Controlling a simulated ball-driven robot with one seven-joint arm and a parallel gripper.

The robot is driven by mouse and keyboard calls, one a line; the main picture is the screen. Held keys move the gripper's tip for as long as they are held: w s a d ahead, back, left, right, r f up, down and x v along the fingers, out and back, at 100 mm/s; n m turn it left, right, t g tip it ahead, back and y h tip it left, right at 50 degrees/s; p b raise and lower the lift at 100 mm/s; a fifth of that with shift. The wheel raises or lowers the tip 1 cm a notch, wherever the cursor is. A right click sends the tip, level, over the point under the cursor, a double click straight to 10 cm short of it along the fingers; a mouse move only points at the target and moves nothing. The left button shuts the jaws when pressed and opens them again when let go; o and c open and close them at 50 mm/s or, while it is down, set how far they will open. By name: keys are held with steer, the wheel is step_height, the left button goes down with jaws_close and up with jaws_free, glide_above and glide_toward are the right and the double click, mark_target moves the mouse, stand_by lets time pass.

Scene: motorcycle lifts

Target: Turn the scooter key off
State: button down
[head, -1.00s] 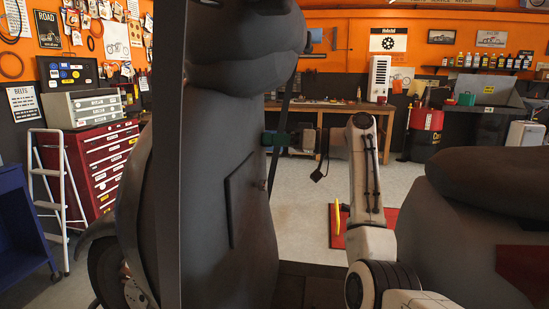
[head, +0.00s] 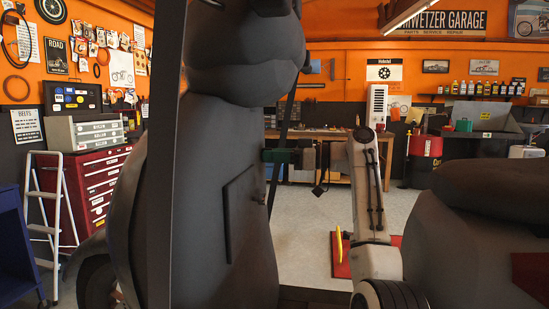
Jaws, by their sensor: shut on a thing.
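The grey scooter (head: 215,160) fills the left middle of the head view, its tall front shield and column close to me. My pale arm (head: 366,190) rises on the right and bends left to the gripper. A small metal knob or lock (head: 268,199) sits lower on the shield beside a square panel. The scooter's dark seat (head: 480,190) is at the right.
A white stepladder (head: 42,225) and a red tool chest (head: 95,185) stand at the left, with a blue cabinet (head: 18,245) nearer. A wooden workbench (head: 330,133) runs along the back. A red drum (head: 424,148) stands behind the seat. Pale floor is open beyond the scooter.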

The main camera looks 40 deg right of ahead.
steer(key=c, duration=1.1)
jaws_free()
steer(key=v, duration=1)
steer(key=shift+s+d+b, duration=0.25)
steer(key=shift+b, duration=0.05)
steer(key=shift+a+f, duration=0.1)
